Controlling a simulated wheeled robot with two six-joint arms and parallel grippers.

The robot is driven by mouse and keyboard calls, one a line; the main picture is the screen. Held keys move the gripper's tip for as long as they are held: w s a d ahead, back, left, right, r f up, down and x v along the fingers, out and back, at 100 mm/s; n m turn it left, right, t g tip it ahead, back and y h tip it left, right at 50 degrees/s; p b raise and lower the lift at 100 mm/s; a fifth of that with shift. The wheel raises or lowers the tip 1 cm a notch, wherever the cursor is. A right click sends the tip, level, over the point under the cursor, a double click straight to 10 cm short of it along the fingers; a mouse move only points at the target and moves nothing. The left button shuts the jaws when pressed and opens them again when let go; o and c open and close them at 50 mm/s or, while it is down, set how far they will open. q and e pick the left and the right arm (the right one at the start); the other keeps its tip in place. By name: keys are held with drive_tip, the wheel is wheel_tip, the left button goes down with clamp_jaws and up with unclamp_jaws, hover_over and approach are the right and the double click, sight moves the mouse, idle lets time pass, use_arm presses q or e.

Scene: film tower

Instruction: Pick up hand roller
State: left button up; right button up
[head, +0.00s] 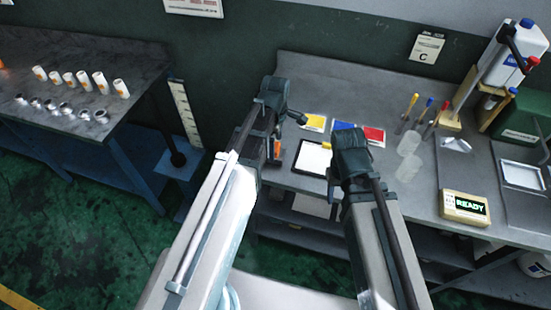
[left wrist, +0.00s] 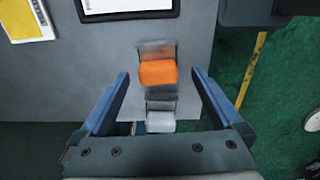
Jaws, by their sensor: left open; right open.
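The hand roller, with an orange middle (left wrist: 158,73), a grey frame and a pale end (left wrist: 160,122), lies near the edge of the grey bench in the left wrist view. In the head view only a bit of orange (head: 277,148) shows beside my left arm. My left gripper (head: 288,105) is open, and in its wrist view its two fingers (left wrist: 160,77) stand on either side of the roller without visibly touching it. My right gripper (head: 350,150) is open over the front of the bench; its fingertips are hard to make out.
A black-framed white board (head: 313,158) lies beside the roller. Yellow, blue and red cards (head: 343,126), screwdrivers (head: 410,105), clear cups (head: 409,143) and a READY box (head: 464,207) are on the bench. A left table (head: 60,80) holds white canisters (head: 99,82).

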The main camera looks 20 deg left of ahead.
use_arm(q)
wheel_tip(320, 180, down, 5)
drive_tip(key=b, duration=0.5)
drive_tip(key=shift+w+f, duration=0.1)
drive_tip(key=shift+w, duration=0.05)
drive_tip(key=c, duration=1.4)
drive_tip(key=shift+r, duration=0.2)
